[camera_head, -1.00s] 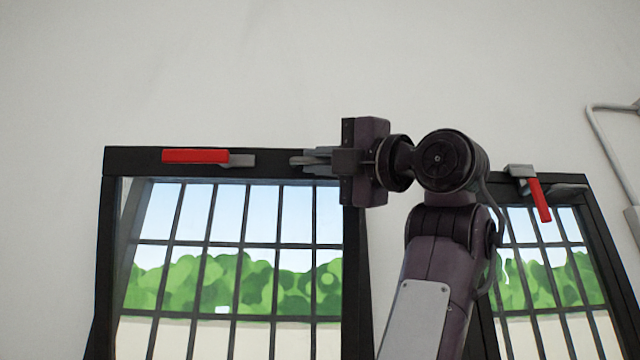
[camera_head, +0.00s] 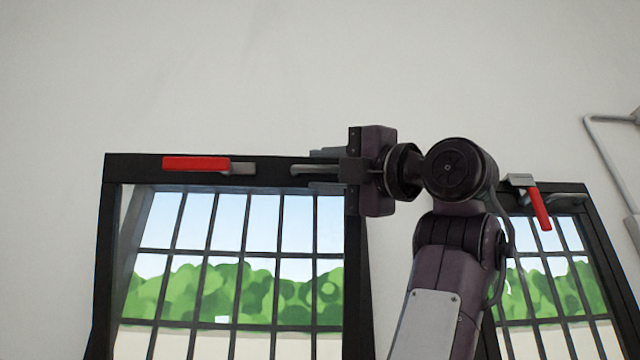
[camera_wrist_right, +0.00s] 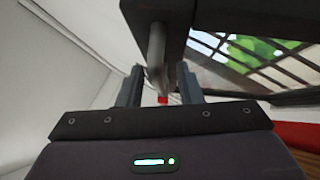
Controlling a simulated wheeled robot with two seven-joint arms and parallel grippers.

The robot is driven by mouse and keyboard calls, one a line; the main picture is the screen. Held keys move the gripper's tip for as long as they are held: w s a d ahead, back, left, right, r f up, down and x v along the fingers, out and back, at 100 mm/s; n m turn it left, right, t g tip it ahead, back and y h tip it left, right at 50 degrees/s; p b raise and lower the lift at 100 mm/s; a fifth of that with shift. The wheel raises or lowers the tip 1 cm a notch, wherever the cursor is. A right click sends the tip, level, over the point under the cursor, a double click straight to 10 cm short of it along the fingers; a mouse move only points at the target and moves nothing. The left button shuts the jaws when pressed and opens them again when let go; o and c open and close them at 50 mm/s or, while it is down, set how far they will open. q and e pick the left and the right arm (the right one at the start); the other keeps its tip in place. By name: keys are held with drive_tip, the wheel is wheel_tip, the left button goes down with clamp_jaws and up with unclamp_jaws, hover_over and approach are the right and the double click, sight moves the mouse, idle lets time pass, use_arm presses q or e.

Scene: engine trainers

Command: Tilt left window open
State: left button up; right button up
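The left window's black frame (camera_head: 135,168) shows in the head view, with a barred pane below. A red lever (camera_head: 195,163) lies horizontally on its top bar, with a grey end pointing right. A grey handle (camera_head: 312,169) sits at the right of the top bar. My right gripper (camera_head: 328,170) is open, one finger above the handle and one below it. In the right wrist view, a grey bar (camera_wrist_right: 157,45) lies between the spread fingers, with space on both sides. I cannot tell whether the pane is tilted. My left gripper is not in view.
A second window (camera_head: 570,188) stands to the right, its red lever (camera_head: 540,208) hanging down. A grey pipe (camera_head: 592,140) runs along the wall at the far right. The wall (camera_head: 250,70) above the windows is clear.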

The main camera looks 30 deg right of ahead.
drive_tip(key=b+v, duration=0.3)
drive_tip(key=v, duration=0.4)
drive_tip(key=shift+a, duration=0.15)
drive_tip(key=shift+r, duration=0.15)
